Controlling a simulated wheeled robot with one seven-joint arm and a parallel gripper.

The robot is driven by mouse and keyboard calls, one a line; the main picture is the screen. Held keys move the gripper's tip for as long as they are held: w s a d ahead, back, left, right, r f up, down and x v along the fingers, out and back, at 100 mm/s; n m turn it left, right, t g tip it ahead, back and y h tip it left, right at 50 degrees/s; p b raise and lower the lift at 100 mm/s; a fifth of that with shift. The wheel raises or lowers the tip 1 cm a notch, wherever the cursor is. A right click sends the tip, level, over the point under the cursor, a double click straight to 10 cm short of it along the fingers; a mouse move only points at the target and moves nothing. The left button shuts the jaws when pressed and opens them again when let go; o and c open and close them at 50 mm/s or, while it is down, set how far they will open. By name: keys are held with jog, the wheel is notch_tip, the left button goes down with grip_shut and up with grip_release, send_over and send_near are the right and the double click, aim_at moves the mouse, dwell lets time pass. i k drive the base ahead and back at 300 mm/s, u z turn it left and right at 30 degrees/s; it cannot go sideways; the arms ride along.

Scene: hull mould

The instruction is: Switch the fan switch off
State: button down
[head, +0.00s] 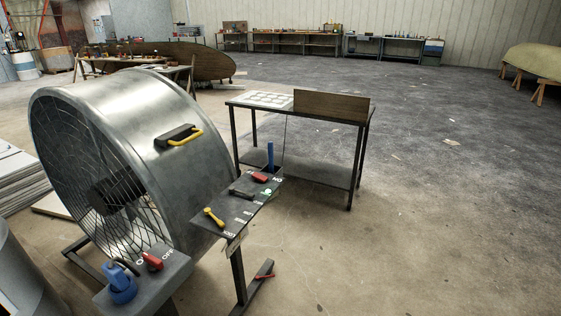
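A large metal drum fan (180,110) with a wire grille stands at the left. In front of it, at the bottom left, is a dark grey switch box (158,287) with white lettering; "OFF" is readable at the right, and lettering at the left is partly hidden. A red switch lever (152,261) sits between the two labels; I cannot tell which position it is in. A blue piece (121,284) with a dark curved loop is on the box, left of the lever. My gripper is not in view.
Right of the fan, a dark panel (222,222) on a stand carries yellow, black and red levers. A metal table (316,166) with a brown board stands behind it. A grey rounded shape (18,275) is at the left edge. Floor at the right is open.

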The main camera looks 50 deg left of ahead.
aim_at(257, 176)
jog(key=i, duration=2.75)
jog(key=u, duration=3.7)
jog(key=i, duration=0.75)
jog(key=u, duration=0.1)
